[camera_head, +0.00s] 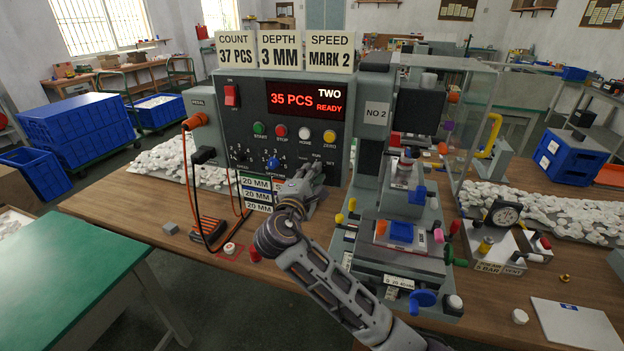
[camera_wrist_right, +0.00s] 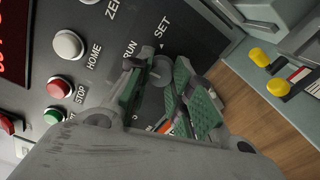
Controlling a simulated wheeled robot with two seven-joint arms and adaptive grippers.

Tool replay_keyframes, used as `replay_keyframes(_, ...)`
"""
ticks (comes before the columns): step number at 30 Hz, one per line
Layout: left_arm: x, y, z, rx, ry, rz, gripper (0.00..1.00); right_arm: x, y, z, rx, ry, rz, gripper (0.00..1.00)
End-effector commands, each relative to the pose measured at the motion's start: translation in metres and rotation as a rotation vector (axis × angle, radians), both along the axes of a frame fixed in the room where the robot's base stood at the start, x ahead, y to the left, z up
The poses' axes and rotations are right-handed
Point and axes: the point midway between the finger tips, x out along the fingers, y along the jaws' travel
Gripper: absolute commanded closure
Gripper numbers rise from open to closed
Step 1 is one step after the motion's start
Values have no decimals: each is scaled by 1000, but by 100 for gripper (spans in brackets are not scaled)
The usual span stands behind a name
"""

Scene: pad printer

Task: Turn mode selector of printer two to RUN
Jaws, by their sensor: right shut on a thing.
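The control panel (camera_head: 283,118) of printer two stands at the back of the bench, with its red display reading 35 PCS, TWO and READY. My right gripper (camera_head: 311,174) is at the panel's lower right and covers most of the mode selector in the head view. In the right wrist view, my right gripper (camera_wrist_right: 158,78) has its green-padded fingers shut around the round grey mode selector (camera_wrist_right: 162,69). The RUN and SET labels show just beyond the fingers. The selector's pointer direction cannot be made out. My left gripper is not in view.
START, STOP, HOME and ZERO buttons (camera_head: 329,137) sit above the gripper. A blue knob (camera_head: 274,162) is to its left. The NO 2 printing head column (camera_head: 374,125) stands close on the right. Orange cables (camera_head: 186,165) hang at the panel's left.

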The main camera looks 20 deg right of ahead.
Motion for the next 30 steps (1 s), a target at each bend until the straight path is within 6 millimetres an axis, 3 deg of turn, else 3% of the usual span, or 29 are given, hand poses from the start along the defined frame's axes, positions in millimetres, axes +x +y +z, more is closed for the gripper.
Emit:
replay_keyframes(8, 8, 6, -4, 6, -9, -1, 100, 0, 1, -2, 69, -42, 0, 100)
replay_keyframes(20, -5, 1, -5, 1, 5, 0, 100, 0, 1, -2, 76, -46, 1, 100)
replay_keyframes(21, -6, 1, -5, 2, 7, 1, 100, 0, 1, -2, 75, -46, 1, 76)
replay_keyframes(26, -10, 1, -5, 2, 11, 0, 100, 0, 1, -2, 76, -47, 0, 56)
replay_keyframes(30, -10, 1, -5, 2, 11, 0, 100, 0, 0, -1, 75, -48, 0, 56)
